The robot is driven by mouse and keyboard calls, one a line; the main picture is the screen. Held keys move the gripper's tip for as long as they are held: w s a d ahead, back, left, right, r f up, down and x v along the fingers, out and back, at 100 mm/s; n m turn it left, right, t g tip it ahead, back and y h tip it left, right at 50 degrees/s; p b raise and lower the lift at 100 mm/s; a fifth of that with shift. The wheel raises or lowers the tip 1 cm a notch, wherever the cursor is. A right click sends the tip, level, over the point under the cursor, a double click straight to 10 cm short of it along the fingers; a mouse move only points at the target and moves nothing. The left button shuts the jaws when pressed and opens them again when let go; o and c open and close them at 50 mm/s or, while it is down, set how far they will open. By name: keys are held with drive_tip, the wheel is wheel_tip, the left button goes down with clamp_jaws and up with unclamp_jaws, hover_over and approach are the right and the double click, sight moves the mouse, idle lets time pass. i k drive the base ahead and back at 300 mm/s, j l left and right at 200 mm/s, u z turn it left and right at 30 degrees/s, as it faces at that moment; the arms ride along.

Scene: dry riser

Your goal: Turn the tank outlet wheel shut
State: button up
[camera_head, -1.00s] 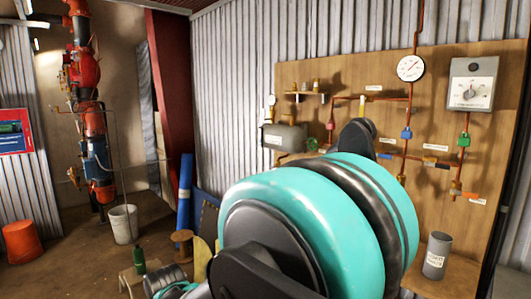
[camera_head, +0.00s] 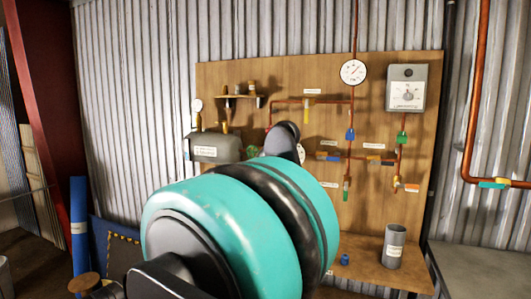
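The grey tank (camera_head: 217,148) with a white label is mounted at the left side of a wooden board. A small green part (camera_head: 252,151) shows at its right end; I cannot tell for certain that it is the outlet wheel. My teal and black arm covers the lower middle of the view and hides part of the pipework right of the tank. My gripper cannot be made out.
The wooden board (camera_head: 231,75) carries copper pipes, a round gauge (camera_head: 353,72), a grey control box (camera_head: 406,88), a blue handle (camera_head: 350,134) and a green handle (camera_head: 402,137). A grey cup (camera_head: 394,246) and a small blue item (camera_head: 345,259) are on the ledge below.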

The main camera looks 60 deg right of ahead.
sight(253, 151)
drive_tip(key=i+z, duration=0.15)
drive_tip(key=z, duration=0.25)
drive_tip(key=i+j+z, duration=0.1)
drive_tip(key=z, duration=0.3)
drive_tip(key=i+j+z, duration=0.15)
drive_tip(key=z, duration=0.25)
drive_tip(key=j+z, duration=0.25)
drive_tip(key=z, duration=0.15)
drive_tip(key=i+j, duration=0.05)
